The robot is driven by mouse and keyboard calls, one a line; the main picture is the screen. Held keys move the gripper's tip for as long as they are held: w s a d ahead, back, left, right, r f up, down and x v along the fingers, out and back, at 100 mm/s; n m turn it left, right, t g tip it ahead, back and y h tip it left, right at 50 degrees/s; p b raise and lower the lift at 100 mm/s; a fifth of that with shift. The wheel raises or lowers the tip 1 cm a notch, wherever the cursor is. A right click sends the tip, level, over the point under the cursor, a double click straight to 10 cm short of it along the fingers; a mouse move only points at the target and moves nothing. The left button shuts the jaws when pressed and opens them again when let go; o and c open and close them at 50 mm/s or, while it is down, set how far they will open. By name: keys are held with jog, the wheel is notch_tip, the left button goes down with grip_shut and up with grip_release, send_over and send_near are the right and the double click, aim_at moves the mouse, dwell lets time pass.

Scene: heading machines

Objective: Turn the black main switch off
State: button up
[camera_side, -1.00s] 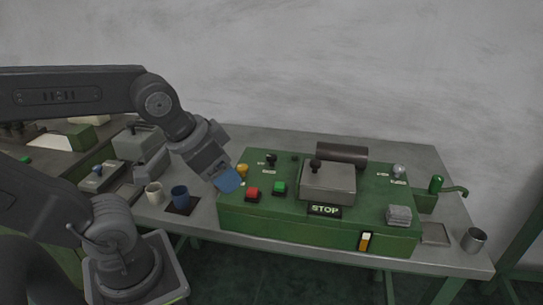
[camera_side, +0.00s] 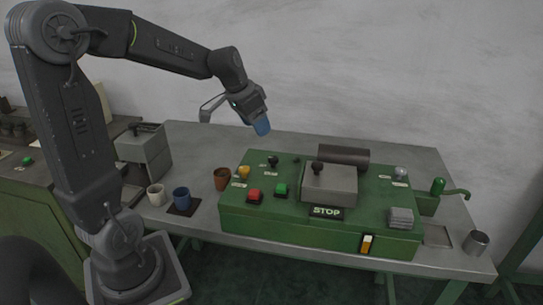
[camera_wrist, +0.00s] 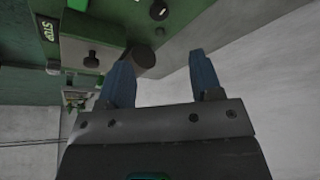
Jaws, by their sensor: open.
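The black main switch, which I take to be the small black knob (camera_side: 272,160), stands at the back left on top of the green machine (camera_side: 235,207), with a white label by it. A dark knob in the wrist view (camera_wrist: 158,11), at the top edge, looks like the same switch. My gripper (camera_side: 262,128) has blue fingers and hangs above the machine's back left part, apart from the switch. In the wrist view my gripper (camera_wrist: 160,72) is open, with nothing between the fingers. The switch's exact setting is too small to tell.
A grey cover (camera_side: 330,187) with a black ball knob and a dark roller (camera_side: 343,155) stand right. A lit STOP sign (camera_side: 326,211) is in front. Cups stand left.

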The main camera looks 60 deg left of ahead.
aim_at(273, 158)
jog(key=x, duration=1.2)
jog(key=shift+f, duration=0.25)
jog(key=c, duration=0.9)
